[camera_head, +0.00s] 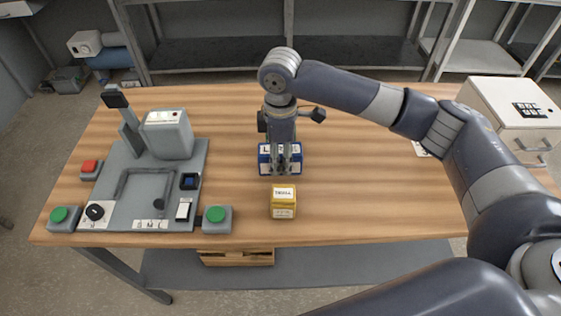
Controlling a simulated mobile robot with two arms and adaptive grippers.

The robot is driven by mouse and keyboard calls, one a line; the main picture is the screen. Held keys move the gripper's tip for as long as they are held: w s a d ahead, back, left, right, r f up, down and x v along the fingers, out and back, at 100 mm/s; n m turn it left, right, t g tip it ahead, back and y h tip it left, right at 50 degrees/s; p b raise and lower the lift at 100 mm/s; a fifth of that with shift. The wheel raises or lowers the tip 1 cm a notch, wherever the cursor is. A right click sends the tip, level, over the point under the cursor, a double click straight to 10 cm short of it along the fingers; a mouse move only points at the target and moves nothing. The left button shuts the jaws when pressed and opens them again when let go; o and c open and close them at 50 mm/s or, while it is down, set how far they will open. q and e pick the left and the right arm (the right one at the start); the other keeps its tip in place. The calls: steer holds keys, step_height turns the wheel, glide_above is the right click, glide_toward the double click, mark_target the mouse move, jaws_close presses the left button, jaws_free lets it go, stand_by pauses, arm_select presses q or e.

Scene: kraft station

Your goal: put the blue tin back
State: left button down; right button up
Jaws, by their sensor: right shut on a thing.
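The blue tin (265,160) is on or just above the wooden table, near its middle; I cannot tell whether it touches the table. It is blue with a white label band. My right gripper (281,164) reaches down over it from above and is shut on it, with the fingers covering the middle of its front. A yellow tin (284,203) with a white label stands just in front of the blue tin, towards the table's front edge. My left gripper is not in view.
A grey station (128,195) with green buttons, a red button and a box-shaped unit fills the table's left side. A white drawer cabinet (505,103) stands at the right. The wooden table (365,190) is clear right of the tins. Shelves stand behind.

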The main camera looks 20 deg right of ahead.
mark_target(281, 164)
steer(key=shift+f, duration=1.45)
steer(key=shift+f, duration=0.1)
steer(key=o, duration=1.3)
step_height(281, 164, up, 12)
steer(key=shift+r+b, duration=0.15)
steer(key=shift+b, duration=0.65)
